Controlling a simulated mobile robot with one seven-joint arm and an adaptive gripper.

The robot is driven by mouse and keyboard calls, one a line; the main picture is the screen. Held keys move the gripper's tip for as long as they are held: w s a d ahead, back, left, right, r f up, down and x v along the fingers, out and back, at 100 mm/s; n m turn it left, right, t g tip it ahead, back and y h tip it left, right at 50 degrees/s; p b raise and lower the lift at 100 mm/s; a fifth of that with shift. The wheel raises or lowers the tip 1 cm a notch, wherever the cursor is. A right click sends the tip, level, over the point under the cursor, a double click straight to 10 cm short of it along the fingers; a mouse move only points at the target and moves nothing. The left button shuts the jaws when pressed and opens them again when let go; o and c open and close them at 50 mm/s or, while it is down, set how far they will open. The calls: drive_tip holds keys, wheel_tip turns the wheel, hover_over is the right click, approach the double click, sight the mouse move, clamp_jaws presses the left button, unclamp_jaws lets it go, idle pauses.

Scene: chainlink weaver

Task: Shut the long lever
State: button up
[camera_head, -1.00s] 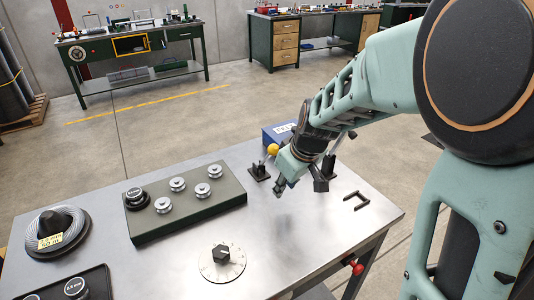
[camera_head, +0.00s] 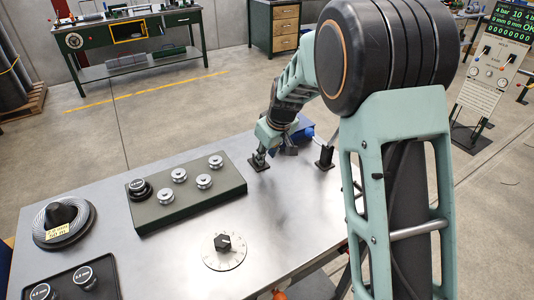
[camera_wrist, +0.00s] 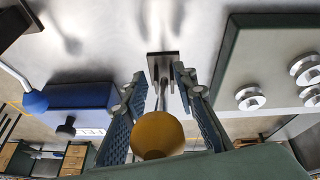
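My gripper (camera_wrist: 158,85) is open, its two fingers on either side of a lever with a yellow ball knob (camera_wrist: 156,136). The thin lever rod runs between the fingers to a dark base plate (camera_wrist: 163,66); a gap shows between rod and fingertips. In the head view my gripper (camera_head: 259,158) is down at this base (camera_head: 256,164), and the yellow knob is hidden. A second lever with a blue ball knob (camera_head: 308,133) leans from a black post (camera_head: 325,158); its blue knob (camera_wrist: 35,102) also shows in the wrist view. Which lever is longer I cannot tell.
A green block with several metal knobs (camera_head: 188,212) lies left of my gripper. A dial (camera_head: 223,250), a wire spool (camera_head: 63,223) and a dark tray (camera_head: 105,264) are nearer on the metal table. A blue box (camera_wrist: 85,97) stands behind the levers.

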clamp_jaws()
idle(0.3)
